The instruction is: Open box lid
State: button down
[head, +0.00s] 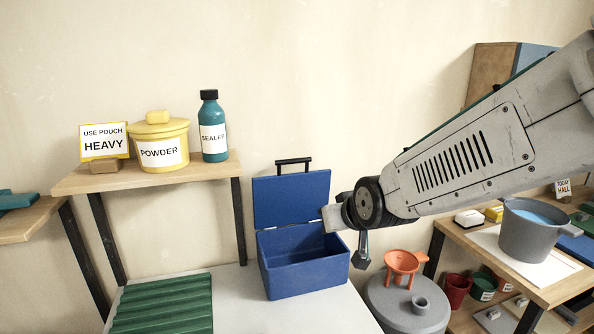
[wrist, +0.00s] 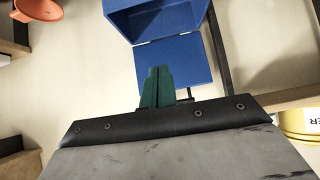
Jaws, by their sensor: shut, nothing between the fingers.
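The blue box (head: 305,280) stands on the white worktop in the head view. Its lid (head: 291,199) stands up at the back, hinged open, with a black handle (head: 293,162) at the top edge. The part of the inside that shows looks empty. In the wrist view the lid (wrist: 190,62) and the box (wrist: 150,22) appear upside down. My gripper (wrist: 157,72) has its green fingers shut with nothing between them. The fingers overlap the lid's handle end in that view; I cannot tell whether they touch it. In the head view my wrist covers the area right of the lid.
A wooden shelf (head: 70,181) at left holds a yellow powder tub (head: 160,137), a sealer bottle (head: 213,140) and a sign (head: 104,142). A green ribbed tray (head: 163,305) lies left of the box. At right are an orange funnel (head: 402,263) and a grey bucket (head: 530,238).

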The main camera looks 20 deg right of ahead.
jog(key=w+f+t, duration=0.1)
jog(key=w+t, duration=0.6)
jog(key=w, duration=0.3)
jog(key=t, duration=0.5)
send_near(295, 161)
jog(key=x, duration=0.6)
jog(key=shift+w, duration=0.4)
jog(key=shift+f+x, duration=0.15)
jog(key=shift+x, duration=0.6)
jog(key=shift+f+x, duration=0.15)
jog(key=shift+x, duration=0.6)
